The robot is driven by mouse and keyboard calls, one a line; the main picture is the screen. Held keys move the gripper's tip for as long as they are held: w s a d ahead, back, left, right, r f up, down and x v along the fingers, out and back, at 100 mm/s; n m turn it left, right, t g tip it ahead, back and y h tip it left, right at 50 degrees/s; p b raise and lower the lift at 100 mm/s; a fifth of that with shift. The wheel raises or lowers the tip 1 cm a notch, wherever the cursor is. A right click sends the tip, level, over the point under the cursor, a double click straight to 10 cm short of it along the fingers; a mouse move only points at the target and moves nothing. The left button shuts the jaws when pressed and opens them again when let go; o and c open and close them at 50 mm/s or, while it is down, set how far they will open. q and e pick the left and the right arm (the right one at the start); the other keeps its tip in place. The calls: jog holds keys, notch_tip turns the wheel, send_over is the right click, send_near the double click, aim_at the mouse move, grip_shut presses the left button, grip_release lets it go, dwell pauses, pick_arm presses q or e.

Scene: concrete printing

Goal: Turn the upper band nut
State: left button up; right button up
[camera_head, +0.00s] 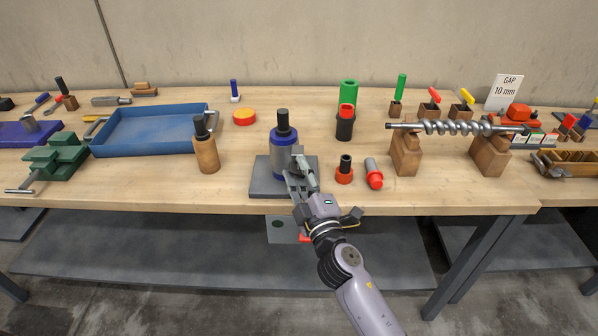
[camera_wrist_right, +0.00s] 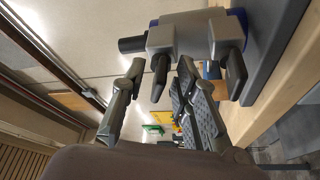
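Two grey band blocks show there, each with a dark nut: the upper band nut (camera_wrist_right: 160,72) on the left, the lower band nut (camera_wrist_right: 236,74) on the right. My right gripper (camera_head: 298,160) is in front of the cylinder. In the right wrist view my right gripper (camera_wrist_right: 162,70) is open, a fingertip on either side of the upper nut, apparently apart from it. My left gripper is not in view.
A wooden cylinder with a black top (camera_head: 206,152) and a blue tray (camera_head: 150,148) stand to the left. A metal auger (camera_head: 450,127) rests on wooden blocks further right.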

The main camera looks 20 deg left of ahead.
jog(key=shift+w+a, duration=0.1)
jog(key=shift+c, duration=0.3)
grip_shut()
jog(key=n+g+p, duration=0.1)
jog(key=n+p, duration=0.1)
jog(key=p, duration=0.2)
jog(key=r+n+g+p, duration=0.1)
jog(key=n+p, duration=0.1)
jog(key=p, duration=0.2)
jog(key=shift+n, duration=0.3)
jog(key=shift+f+n+p, duration=0.35)
jog(key=shift+n+p, duration=0.05)
jog(key=shift+p, duration=0.2)
jog(key=shift+o, duration=0.3)
grip_release()
